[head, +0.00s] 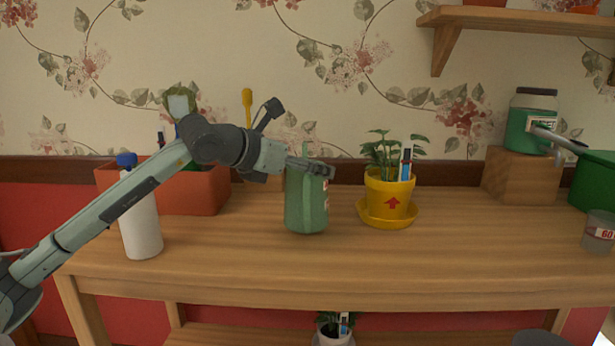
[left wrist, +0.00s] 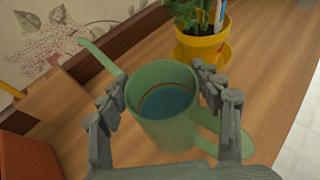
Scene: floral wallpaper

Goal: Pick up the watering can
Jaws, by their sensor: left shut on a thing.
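A pale green watering can (head: 306,208) stands upright near the middle of the wooden table, with its base appearing to touch the tabletop. In the left wrist view the can (left wrist: 165,130) shows its round open top, with bluish water inside. Its spout points to the upper left and its handle to the lower right. My left gripper (head: 318,168) reaches in from the left and is shut on the upper part of the can. In the left wrist view the gripper's fingers (left wrist: 160,82) press the can from both sides. My right gripper is not in view.
A yellow plant pot (head: 388,198) on a saucer stands close right of the can. A white bottle (head: 141,225) and an orange planter (head: 205,195) are left. A jar (head: 530,122) on a wooden block (head: 523,178), a dark green container (head: 594,182) and a grey cup (head: 598,232) are right.

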